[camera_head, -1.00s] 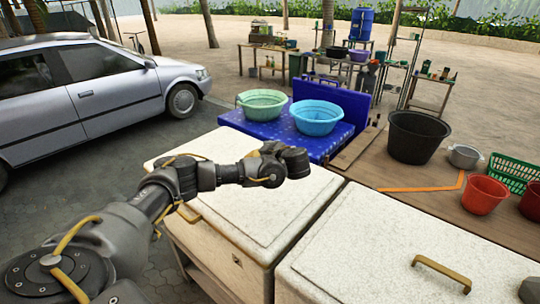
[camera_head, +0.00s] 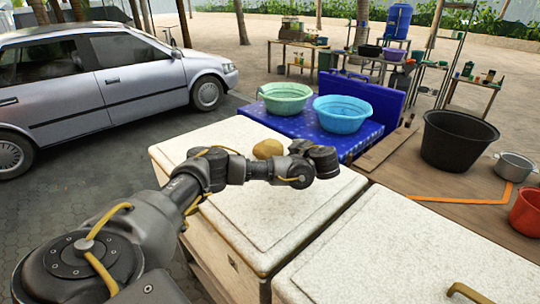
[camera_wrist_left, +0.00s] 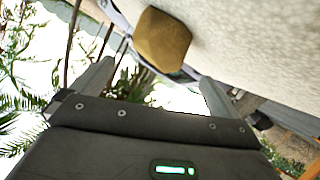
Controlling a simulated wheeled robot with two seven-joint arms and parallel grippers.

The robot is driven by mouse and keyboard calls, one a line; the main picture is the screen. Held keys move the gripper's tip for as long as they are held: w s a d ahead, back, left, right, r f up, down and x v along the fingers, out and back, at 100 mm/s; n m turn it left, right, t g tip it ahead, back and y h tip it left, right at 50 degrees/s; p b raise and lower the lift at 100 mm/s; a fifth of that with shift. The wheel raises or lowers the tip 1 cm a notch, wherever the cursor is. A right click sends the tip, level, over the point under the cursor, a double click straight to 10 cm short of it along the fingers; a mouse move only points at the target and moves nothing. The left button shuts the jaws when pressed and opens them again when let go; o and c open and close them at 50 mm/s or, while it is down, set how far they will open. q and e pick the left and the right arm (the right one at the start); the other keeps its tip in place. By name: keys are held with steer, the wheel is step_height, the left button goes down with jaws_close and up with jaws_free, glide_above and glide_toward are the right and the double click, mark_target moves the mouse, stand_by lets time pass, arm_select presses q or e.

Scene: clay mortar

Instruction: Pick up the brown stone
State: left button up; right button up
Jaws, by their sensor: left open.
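The brown stone (camera_head: 267,149) is a rounded yellowish-brown lump on the far part of the left white speckled lid (camera_head: 240,222). It shows just behind my left arm, which partly hides it in the head view. In the left wrist view the brown stone (camera_wrist_left: 162,40) is near the top, against the pale lid surface. My left gripper (camera_wrist_left: 155,85) is open and empty, its two grey fingers apart. The stone appears beyond the fingertips and roughly between them. In the head view the fingers cannot be made out. My right gripper is not in view.
A green basin (camera_head: 286,97) and a blue basin (camera_head: 342,114) stand on a blue surface behind the lid. A second white lid (camera_head: 410,250) with a brown handle lies to the right. A black tub (camera_head: 457,139) stands beyond it. A silver car (camera_head: 120,85) is at left.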

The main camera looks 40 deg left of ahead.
mark_target(274, 151)
arm_select(q)
steer(key=a+f+b, duration=0.1)
steer(key=b, duration=0.1)
steer(key=shift+w+a+f+b, duration=0.1)
steer(key=shift+a+f+b, duration=0.15)
steer(key=shift+a+b, duration=0.1)
steer(key=shift+w+a+p, duration=0.25)
steer(key=shift+a, duration=0.25)
steer(key=shift+w+a+p, duration=0.2)
steer(key=shift+a, duration=0.25)
steer(key=shift+a+f, duration=0.2)
steer(key=shift+a, duration=0.4)
steer(key=p+x, duration=0.2)
steer(key=x, duration=0.3)
steer(key=shift+f, duration=0.15)
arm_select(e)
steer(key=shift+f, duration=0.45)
arm_select(q)
steer(key=shift+c, duration=0.4)
